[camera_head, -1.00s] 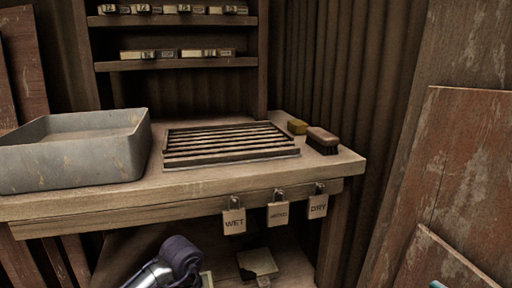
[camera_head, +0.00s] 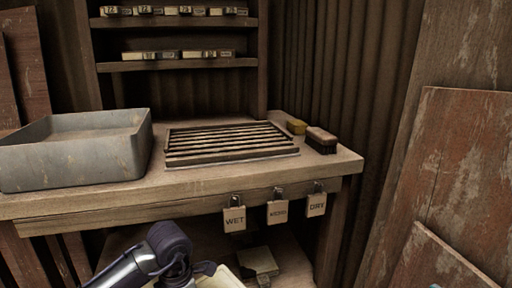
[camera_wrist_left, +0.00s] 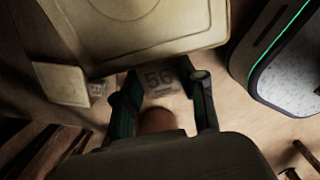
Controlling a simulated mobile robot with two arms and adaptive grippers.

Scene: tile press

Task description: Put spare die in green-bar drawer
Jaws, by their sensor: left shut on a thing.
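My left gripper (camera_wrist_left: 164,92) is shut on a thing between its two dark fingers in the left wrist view. A pale face marked 56 (camera_wrist_left: 160,77) shows at the fingertips, with a brown rounded piece (camera_wrist_left: 157,120) just behind it. It looks like the spare die, though much of it is hidden. In the head view my left arm comes in at the bottom, below the bench, and its fingertips are out of sight. No drawer with a green bar can be made out.
The wooden bench (camera_head: 110,202) carries a grey tray (camera_head: 75,165), a slatted rack (camera_head: 230,142) and brushes (camera_head: 321,139). Tags hang from its front, including a WET tag (camera_head: 235,218). Cream pieces, one large (camera_wrist_left: 140,30) and one smaller (camera_wrist_left: 62,84), lie close to the gripper.

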